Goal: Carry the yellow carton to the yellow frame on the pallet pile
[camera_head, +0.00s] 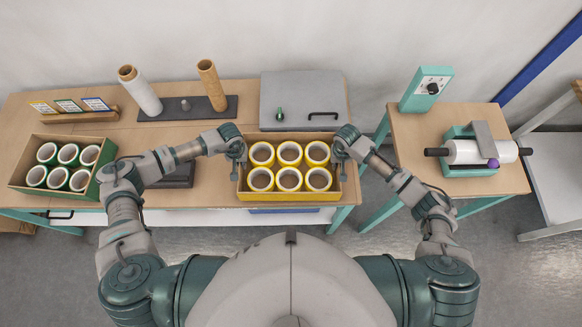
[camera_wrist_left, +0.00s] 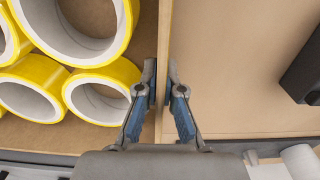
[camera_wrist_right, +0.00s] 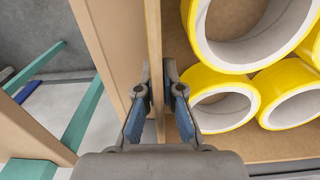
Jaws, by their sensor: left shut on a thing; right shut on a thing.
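The yellow carton (camera_head: 290,196) stands at the front edge of the long wooden table, holding several yellow tape rolls (camera_head: 289,178). My left gripper (camera_head: 239,158) is at its left wall; in the left wrist view its fingers (camera_wrist_left: 164,95) straddle the cardboard wall (camera_wrist_left: 164,50) and are shut on it. My right gripper (camera_head: 341,153) is at the right wall; in the right wrist view its fingers (camera_wrist_right: 158,95) are shut on that wall (camera_wrist_right: 153,45). The carton is level; I cannot tell whether it touches the table. The yellow frame and pallet pile are not in view.
A green carton (camera_head: 50,187) with green tape rolls is at the table's left. A grey box (camera_head: 300,97) is behind the yellow carton. A smaller table (camera_head: 410,135) with a roller machine (camera_head: 475,152) is at right, across a gap.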

